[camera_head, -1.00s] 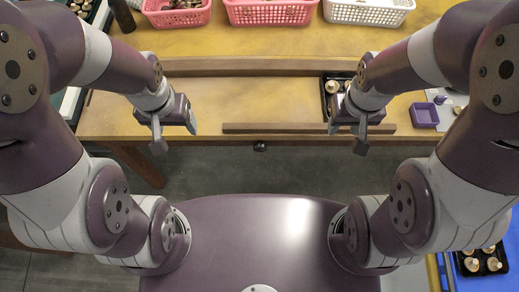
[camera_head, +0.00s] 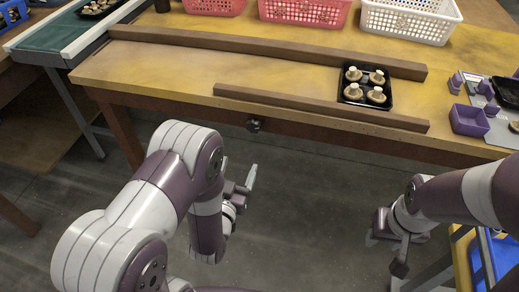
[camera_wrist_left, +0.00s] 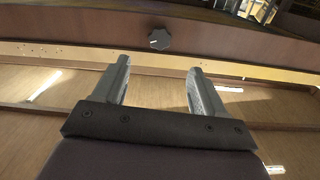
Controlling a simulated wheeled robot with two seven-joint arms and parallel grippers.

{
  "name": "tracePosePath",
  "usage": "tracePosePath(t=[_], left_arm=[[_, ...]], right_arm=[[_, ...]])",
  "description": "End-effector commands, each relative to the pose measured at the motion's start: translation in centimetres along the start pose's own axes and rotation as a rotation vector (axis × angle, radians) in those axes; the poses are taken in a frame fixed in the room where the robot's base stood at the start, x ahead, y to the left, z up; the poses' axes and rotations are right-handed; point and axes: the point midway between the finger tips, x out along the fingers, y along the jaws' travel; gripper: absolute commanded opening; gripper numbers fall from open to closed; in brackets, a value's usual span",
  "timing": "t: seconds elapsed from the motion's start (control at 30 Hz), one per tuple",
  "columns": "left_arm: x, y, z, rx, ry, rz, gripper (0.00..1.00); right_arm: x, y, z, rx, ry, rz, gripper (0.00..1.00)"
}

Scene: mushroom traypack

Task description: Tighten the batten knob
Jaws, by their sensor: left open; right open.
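The dark batten knob (camera_head: 254,125) sits on the table's front face, under the shorter wooden batten (camera_head: 320,107) that lies along the front edge. In the left wrist view the knob (camera_wrist_left: 160,38) is a black lobed disc just beyond the gap between the fingers. My left gripper (camera_head: 248,182) is open and empty in front of the table, apart from the knob; its two fingers also show in the left wrist view (camera_wrist_left: 159,75). My right gripper (camera_head: 392,254) is open and empty, well away to the right over the floor.
A black tray (camera_head: 341,90) of mushrooms stands between the front batten and the long rear rail (camera_head: 260,50). A purple box (camera_head: 469,121) stands at the right. Pink and white baskets (camera_head: 410,20) line the back. A green conveyor (camera_head: 65,38) is at the left.

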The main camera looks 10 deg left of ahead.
Motion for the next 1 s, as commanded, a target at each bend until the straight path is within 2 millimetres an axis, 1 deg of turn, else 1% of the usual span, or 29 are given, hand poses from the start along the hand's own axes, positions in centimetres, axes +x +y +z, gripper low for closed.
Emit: tracePosePath(t=[0.07,0.17,0.3,0.4,0.5,0.6,0.67,0.9,0.93,0.97,1.0], left_arm=[[0.9,0.0,-0.2,0.001,0.016,-0.001,0.71],[3.0,0.0,-0.1,0.002,0.016,-0.001,0.71],[6.8,0.0,0.0,0.002,0.015,-0.002,0.71],[9.1,0.0,0.0,0.002,0.013,-0.001,0.71],[10.9,0.0,-0.1,0.001,0.012,0.0,0.71],[12.0,0.0,-0.2,0.001,0.011,0.0,0.71],[12.3,0.0,-0.2,0.001,0.01,0.0,0.71],[12.5,0.0,-0.3,0.002,0.009,0.0,0.71],[12.5,0.0,-0.3,0.002,0.009,0.0,0.68],[12.5,0.0,-0.3,0.002,0.009,0.0,0.58],[12.5,0.0,-0.3,0.002,0.009,0.0,0.45]], right_arm=[[0.3,0.0,0.1,0.0,-0.001,0.0,0.43],[0.9,0.0,0.1,0.0,-0.001,0.0,0.43],[1.8,0.0,0.3,0.0,-0.001,0.0,0.43],[2.4,0.0,0.3,0.0,-0.001,0.0,0.43],[2.8,0.0,0.4,0.0,-0.001,0.0,0.43],[2.9,0.0,0.4,0.0,-0.001,0.0,0.43],[2.9,0.0,0.4,0.0,-0.001,0.0,0.43],[2.9,0.0,0.4,0.0,-0.001,0.0,0.43],[2.9,0.0,0.4,0.0,-0.001,0.0,0.43],[2.9,0.0,0.4,0.0,-0.001,0.0,0.43],[2.9,0.0,0.4,0.0,-0.001,0.0,0.43]])
